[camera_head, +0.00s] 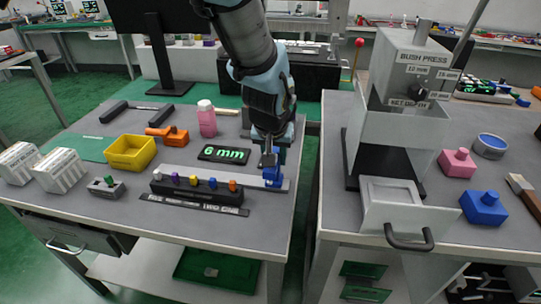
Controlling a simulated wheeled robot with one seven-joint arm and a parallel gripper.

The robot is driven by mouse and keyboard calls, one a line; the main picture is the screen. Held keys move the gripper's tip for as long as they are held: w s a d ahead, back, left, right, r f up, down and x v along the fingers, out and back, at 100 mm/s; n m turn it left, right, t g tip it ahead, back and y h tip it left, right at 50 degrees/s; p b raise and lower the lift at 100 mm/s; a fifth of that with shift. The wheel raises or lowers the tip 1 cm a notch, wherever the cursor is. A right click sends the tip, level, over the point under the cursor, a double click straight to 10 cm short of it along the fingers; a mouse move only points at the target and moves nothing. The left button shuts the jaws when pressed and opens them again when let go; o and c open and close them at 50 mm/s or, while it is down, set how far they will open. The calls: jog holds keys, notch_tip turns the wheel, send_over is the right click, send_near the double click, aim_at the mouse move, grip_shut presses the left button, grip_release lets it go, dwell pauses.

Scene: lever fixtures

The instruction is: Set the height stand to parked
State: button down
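No label in view reads "height stand". A blue upright piece (272,178) stands at the right end of a pale flat strip (222,179) on the left bench. It may be part of the height stand, but I cannot tell. A black display (224,154) beside it reads "6 mm" in green. My gripper (268,158) points down just above and behind the blue piece. The fingers are small and dark, so I cannot tell if they are open or touching it. My arm hides part of what lies behind.
A black block with coloured pegs (197,190) lies in front of the strip. A yellow bin (131,153), an orange tool (170,133) and a pink bottle (207,119) are to the left. A bushing press (402,90) stands on the right bench (468,225), across a narrow gap.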

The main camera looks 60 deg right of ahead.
jog(key=shift+s, duration=0.35)
jog(key=c, duration=0.9)
grip_release()
jog(key=o, duration=0.3)
jog(key=shift+o, duration=0.2)
jog(key=shift+w, duration=0.1)
jog(key=b+v, duration=0.1)
jog(key=v, duration=0.9)
jog(key=shift+a+r+b, duration=0.15)
jog(key=shift+r+b, duration=0.15)
jog(key=shift+r, duration=0.05)
